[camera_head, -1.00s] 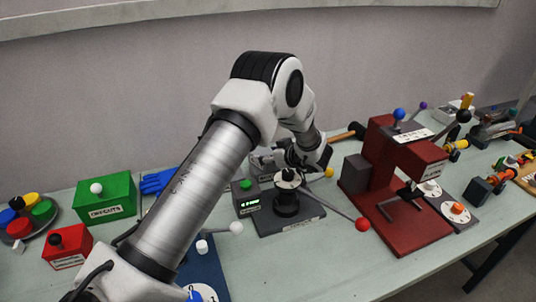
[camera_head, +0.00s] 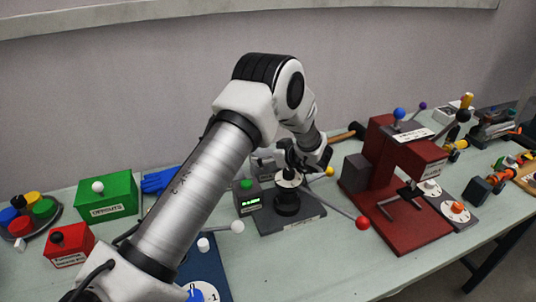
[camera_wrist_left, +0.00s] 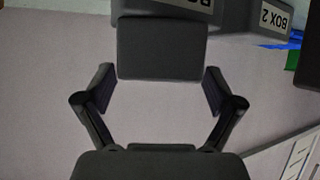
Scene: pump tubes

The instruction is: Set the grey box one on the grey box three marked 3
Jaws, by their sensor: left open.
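Grey boxes (camera_head: 262,163) stand near the wall behind the pump, partly hidden by my left arm in the head view. In the left wrist view a plain dark grey block (camera_wrist_left: 162,48) lies just beyond the open fingertips, centred between them, with a gap on both sides. I cannot read a number on it. Behind it are a grey body with a cut-off white label (camera_wrist_left: 203,4) and a grey box marked BOX 2 (camera_wrist_left: 274,18). My left gripper (camera_wrist_left: 160,88) is open and empty. I cannot make out a box marked 3. My right gripper is out of view.
The black pump (camera_head: 288,196) with a red-knobbed lever stands in front of the gripper. A red press (camera_head: 405,225) is to the right. A green box (camera_head: 107,199) and a red box (camera_head: 68,246) are at left.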

